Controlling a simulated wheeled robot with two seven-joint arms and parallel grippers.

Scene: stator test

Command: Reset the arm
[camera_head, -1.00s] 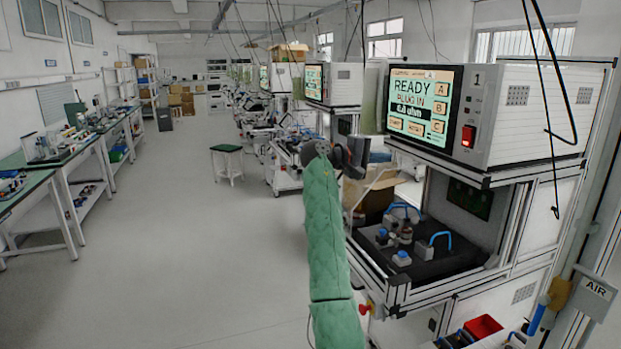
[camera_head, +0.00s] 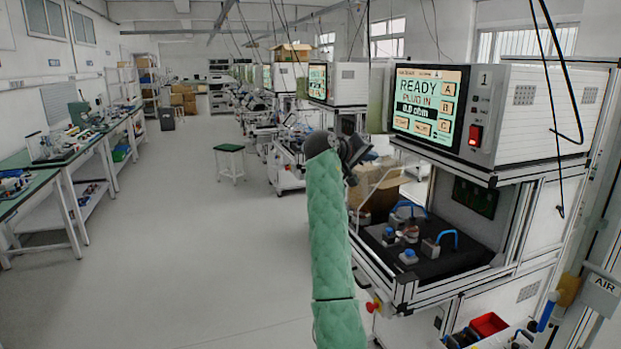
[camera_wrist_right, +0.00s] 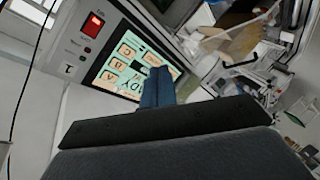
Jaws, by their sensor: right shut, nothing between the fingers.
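My right arm, in a green quilted sleeve, rises through the middle of the head view. My right gripper (camera_head: 366,160) is at its top, left of the test station's screen and apart from it. In the right wrist view the two fingers of the gripper (camera_wrist_right: 158,88) are together with nothing between them. The tester screen (camera_head: 427,104) reads "READY PLUG IN" and also shows tilted behind the fingers in the right wrist view (camera_wrist_right: 125,62). My left gripper is in neither view.
The station's dark work bed (camera_head: 450,266) holds small fixtures with blue handles. A cardboard box (camera_head: 385,194) stands at its back left. A red bin (camera_head: 488,324) is low at front right. Workbenches (camera_head: 70,160) line the left wall. The floor (camera_head: 190,250) between is clear, with a green-topped stool (camera_head: 229,148).

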